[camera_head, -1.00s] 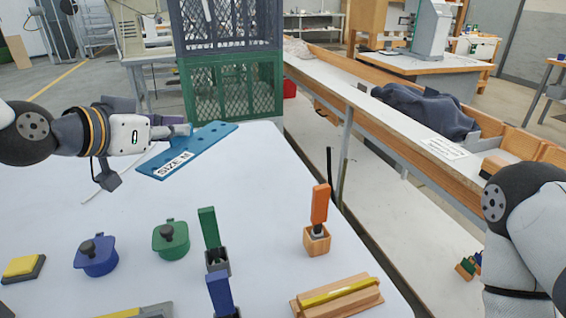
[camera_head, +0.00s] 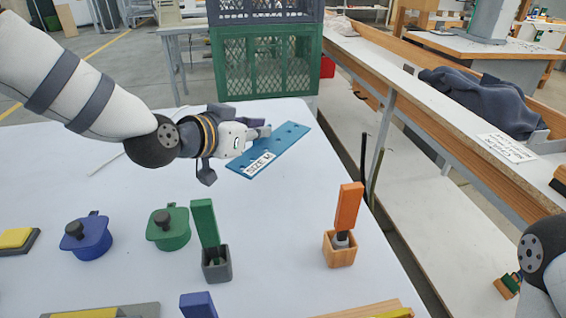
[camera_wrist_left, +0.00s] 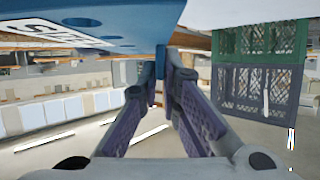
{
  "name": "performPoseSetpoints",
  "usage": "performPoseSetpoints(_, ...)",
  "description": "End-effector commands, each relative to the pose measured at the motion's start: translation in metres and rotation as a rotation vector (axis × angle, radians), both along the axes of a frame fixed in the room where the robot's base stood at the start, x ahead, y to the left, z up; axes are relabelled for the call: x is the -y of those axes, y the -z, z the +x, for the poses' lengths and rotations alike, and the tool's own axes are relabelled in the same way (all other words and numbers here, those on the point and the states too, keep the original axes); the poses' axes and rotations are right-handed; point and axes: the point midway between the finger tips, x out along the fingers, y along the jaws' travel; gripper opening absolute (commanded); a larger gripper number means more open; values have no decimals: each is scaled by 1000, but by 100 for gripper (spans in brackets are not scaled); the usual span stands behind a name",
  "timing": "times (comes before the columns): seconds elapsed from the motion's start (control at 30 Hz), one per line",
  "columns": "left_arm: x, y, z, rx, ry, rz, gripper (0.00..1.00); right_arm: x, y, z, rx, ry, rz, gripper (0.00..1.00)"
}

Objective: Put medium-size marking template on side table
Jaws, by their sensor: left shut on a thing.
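The marking template (camera_head: 290,139) is a flat blue plate with several holes and a white label reading "SIZE M". I cannot tell how high the template is above the tabletop. In the left wrist view the template (camera_wrist_left: 135,22) fills the upper left, and the fingers of my left gripper (camera_wrist_left: 158,82) close on its edge. My right gripper is out of view; only part of my right arm shows at the right edge.
A green crate (camera_head: 262,62) stands beyond the table's far edge. Green (camera_head: 170,228) and blue (camera_head: 86,240) lidded pots, a green-handled tool in a grey holder (camera_head: 216,266) and an orange-handled one in a wooden holder (camera_head: 340,252) stand nearer. A long bench (camera_head: 450,150) runs along the right.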

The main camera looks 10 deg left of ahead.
Motion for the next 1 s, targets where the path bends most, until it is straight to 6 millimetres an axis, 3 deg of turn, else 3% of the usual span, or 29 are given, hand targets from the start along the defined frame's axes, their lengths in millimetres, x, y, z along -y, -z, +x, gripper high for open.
performPoseSetpoints(0.03,8,23,8,-14,1,1,0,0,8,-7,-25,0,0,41)
performPoseSetpoints(0.1,16,37,17,-12,1,0,0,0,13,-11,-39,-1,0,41)
performPoseSetpoints(0.37,31,58,35,-1,0,0,0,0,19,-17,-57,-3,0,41)
performPoseSetpoints(0.53,33,89,37,-3,-1,-1,0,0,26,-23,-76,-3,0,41)
performPoseSetpoints(0.87,33,91,37,2,0,0,0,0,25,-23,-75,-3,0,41)
performPoseSetpoints(0.97,33,91,37,2,-1,0,23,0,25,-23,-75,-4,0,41)
performPoseSetpoints(1.0,33,90,37,2,-1,0,26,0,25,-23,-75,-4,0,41)
